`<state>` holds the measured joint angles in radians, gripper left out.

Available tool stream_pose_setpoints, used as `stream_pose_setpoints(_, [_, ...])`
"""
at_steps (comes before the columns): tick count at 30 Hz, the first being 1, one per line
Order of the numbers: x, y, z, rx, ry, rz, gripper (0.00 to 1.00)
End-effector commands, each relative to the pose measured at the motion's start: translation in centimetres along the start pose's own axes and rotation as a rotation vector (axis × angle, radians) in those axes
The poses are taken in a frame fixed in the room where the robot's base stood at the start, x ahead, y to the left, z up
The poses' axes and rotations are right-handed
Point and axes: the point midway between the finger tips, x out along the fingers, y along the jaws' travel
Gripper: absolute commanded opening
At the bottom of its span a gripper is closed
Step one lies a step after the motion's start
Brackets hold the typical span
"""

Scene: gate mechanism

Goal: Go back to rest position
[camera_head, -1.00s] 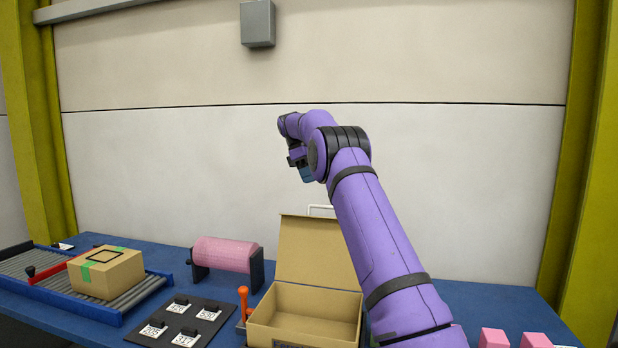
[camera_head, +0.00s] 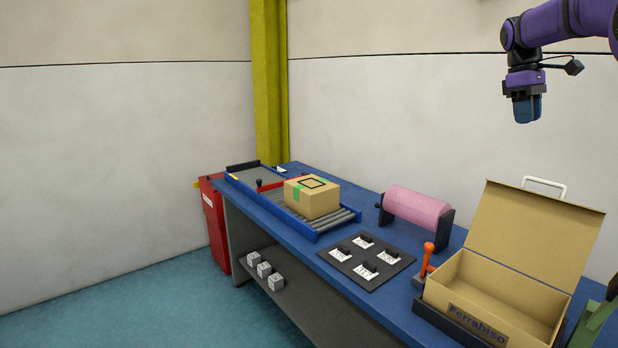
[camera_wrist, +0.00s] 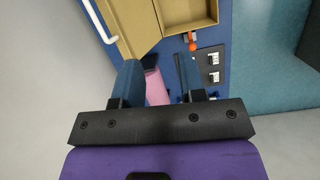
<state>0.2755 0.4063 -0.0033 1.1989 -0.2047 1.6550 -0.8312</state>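My gripper (camera_head: 528,108) hangs in the air at the upper right of the head view, high above the table and pointing down. In the wrist view my gripper (camera_wrist: 160,80) has its two blue fingers apart with nothing held between them. Behind the fingers lie the pink roller (camera_wrist: 154,86) and part of the open tan box (camera_wrist: 186,14). The gripper touches nothing.
On the blue table (camera_head: 398,302) stand a roller conveyor (camera_head: 268,204) with a taped carton (camera_head: 312,200), a pink roller (camera_head: 416,208), a black label board (camera_head: 366,260), an orange-handled lever (camera_head: 426,262) and an open tan box (camera_head: 478,292). Open floor (camera_head: 140,300) lies left.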

Motion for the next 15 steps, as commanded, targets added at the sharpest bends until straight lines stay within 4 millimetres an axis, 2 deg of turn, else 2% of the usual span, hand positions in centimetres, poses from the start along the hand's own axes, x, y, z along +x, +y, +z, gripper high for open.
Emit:
stream_pose_setpoints(1, [-0.8, -1.7, 0.7, 0.014, 0.021, 0.014, 0.38])
stream_pose_setpoints(6, [-2.1, -6.8, 2.7, 0.079, 0.094, 0.049, 0.38])
stream_pose_setpoints(15, [-2.2, -15.9, 6.9, 0.197, 0.234, 0.088, 0.38])
